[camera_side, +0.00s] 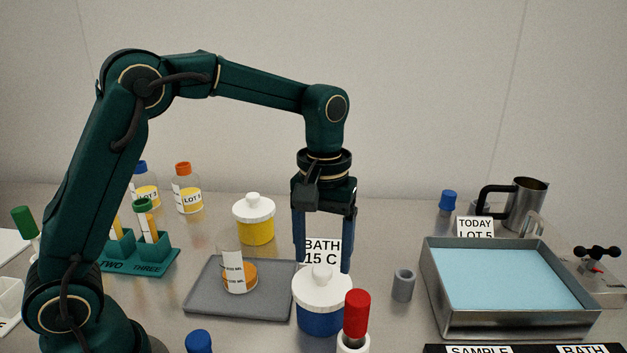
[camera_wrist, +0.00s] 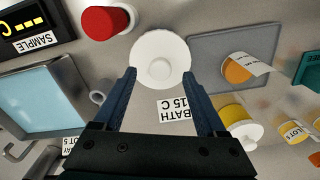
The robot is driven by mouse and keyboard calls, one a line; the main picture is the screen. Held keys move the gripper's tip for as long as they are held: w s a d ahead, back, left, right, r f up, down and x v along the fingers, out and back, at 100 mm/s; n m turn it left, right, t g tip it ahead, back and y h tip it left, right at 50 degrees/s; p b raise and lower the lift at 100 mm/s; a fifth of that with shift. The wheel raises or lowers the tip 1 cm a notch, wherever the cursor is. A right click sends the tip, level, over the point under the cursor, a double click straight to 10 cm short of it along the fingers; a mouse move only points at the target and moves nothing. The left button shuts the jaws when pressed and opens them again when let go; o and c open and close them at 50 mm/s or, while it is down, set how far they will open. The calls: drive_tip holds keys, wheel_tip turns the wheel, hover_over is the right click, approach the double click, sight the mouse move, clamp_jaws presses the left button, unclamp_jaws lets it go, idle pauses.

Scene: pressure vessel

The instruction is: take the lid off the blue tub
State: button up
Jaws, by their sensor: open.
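The blue tub (camera_side: 320,320) stands on the bench in the side view, with its white knobbed lid (camera_side: 322,288) on top. In the wrist view the lid (camera_wrist: 150,62) shows from above, with its round knob in the middle; the tub's blue body is hidden below it. My gripper (camera_side: 323,262) points down above and slightly behind the tub, its two blue fingers spread. In the wrist view the open fingertips (camera_wrist: 160,72) lie either side of the near part of the lid. Nothing is between the fingers, and I cannot tell whether they touch the lid.
A grey tray (camera_side: 205,292) with a beaker (camera_side: 236,274) is left, a grey cylinder (camera_side: 403,285) and water bath (camera_side: 432,290) right. A yellow tub (camera_side: 256,232) is behind.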

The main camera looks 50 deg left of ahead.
drive_tip(key=shift+f, duration=1.1)
drive_tip(key=shift+c, duration=0.3)
clamp_jaws()
drive_tip(key=shift+r, duration=0.1)
